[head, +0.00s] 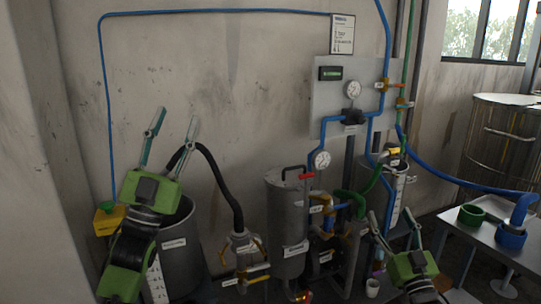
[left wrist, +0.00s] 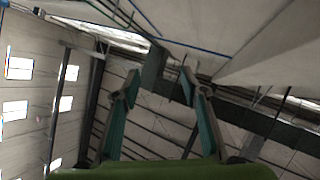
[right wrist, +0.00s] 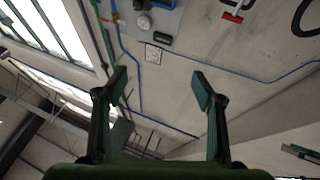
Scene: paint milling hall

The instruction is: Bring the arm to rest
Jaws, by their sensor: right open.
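My left gripper (head: 172,128) is green with teal-grey fingers. It points upward in front of the wall, left of the grey tank, with its fingers apart and nothing between them. In the left wrist view its two fingers (left wrist: 170,78) show apart and empty against the ceiling and wall. My right gripper (head: 392,216) is low at the right, in front of the pipework. It also points upward, open and empty. In the right wrist view its fingers (right wrist: 163,90) stand wide apart with only wall behind.
A grey cylinder tank (head: 286,240) stands between the two arms, with valves and hoses beside it. A gauge panel (head: 335,105) hangs on the wall.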

